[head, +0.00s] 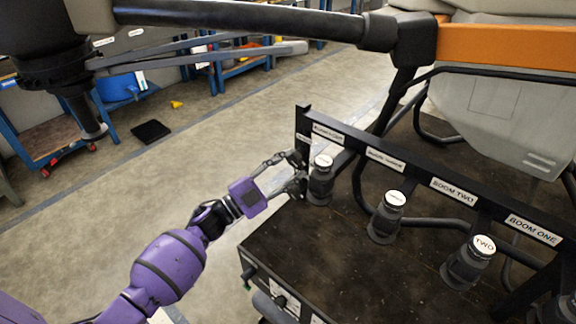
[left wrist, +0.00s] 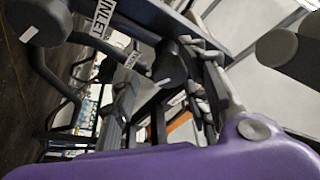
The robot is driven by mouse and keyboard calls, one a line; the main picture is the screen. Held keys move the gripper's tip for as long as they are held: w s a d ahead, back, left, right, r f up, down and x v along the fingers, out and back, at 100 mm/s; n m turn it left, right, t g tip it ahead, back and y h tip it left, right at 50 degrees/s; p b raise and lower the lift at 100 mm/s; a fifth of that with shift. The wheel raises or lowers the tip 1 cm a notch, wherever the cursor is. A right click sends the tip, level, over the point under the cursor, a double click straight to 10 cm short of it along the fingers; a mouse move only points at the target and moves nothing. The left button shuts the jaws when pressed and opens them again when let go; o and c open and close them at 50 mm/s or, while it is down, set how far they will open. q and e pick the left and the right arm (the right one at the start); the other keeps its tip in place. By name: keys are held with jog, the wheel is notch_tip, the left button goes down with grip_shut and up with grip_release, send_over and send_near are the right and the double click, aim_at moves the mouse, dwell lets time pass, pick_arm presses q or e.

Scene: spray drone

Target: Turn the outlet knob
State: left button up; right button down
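Several black knobs with white caps stand on a dark panel (head: 300,245). The leftmost knob (head: 321,181) is below a white label (head: 328,133) too small to read with certainty, so I cannot confirm which knob is the outlet. My left gripper (head: 297,175) is open at the left side of that leftmost knob, its two fingers spread one above the other; I cannot tell whether they touch it. In the left wrist view a dark knob (left wrist: 170,64) is close to the fingers (left wrist: 204,75), and an INLET label (left wrist: 102,18) shows. My right gripper is out of view.
A second knob (head: 386,218) and a third knob (head: 468,263) stand to the right. A black label rail (head: 420,178) runs behind the knobs. A thick dark boom (head: 250,20) crosses overhead. Open concrete floor (head: 150,190) lies left of the panel.

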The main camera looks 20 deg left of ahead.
pick_arm(q)
jog(key=shift+a+r, duration=0.15)
jog(key=v, duration=1.1)
jog(key=shift+s+a, duration=0.15)
jog(key=shift+s, duration=0.2)
jog(key=shift+f, duration=0.2)
